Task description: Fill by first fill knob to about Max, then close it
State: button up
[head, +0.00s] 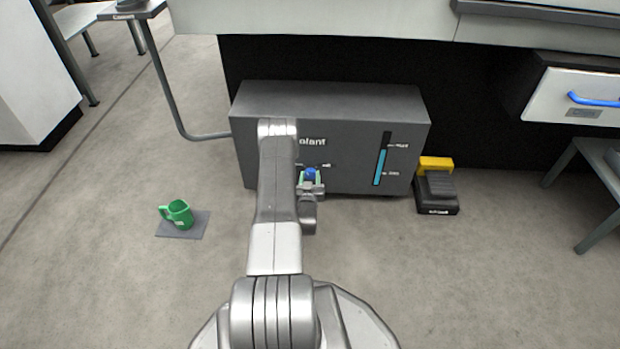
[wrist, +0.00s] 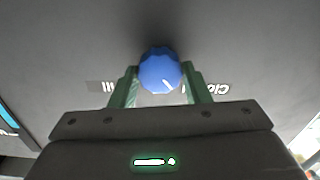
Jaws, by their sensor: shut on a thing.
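The grey coolant box (head: 350,110) stands on the floor under the machine, its label partly hidden by my arm. A blue round knob (wrist: 160,72) with a white pointer mark is on its front; in the head view the knob (head: 310,174) is partly covered. My gripper (wrist: 161,82) has its green fingers on both sides of the knob and is shut on it. The level gauge (head: 381,160) is a vertical strip on the right of the front. Its blue column reaches a little below the upper mark, which looks like Max, and well above the lower mark.
A black and yellow pedal (head: 436,190) is right of the box. A white drawer with a blue handle (head: 595,100) is at the right. The floor in front is clear.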

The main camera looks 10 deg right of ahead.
jog(key=shift+m, duration=2.5)
jog(key=shift+s, duration=0.1)
jog(key=o, duration=1)
jog(key=p+v, duration=0.4)
jog(key=v, duration=0.9)
jog(key=shift+s+p, duration=0.3)
jog(key=shift+s, duration=0.1)
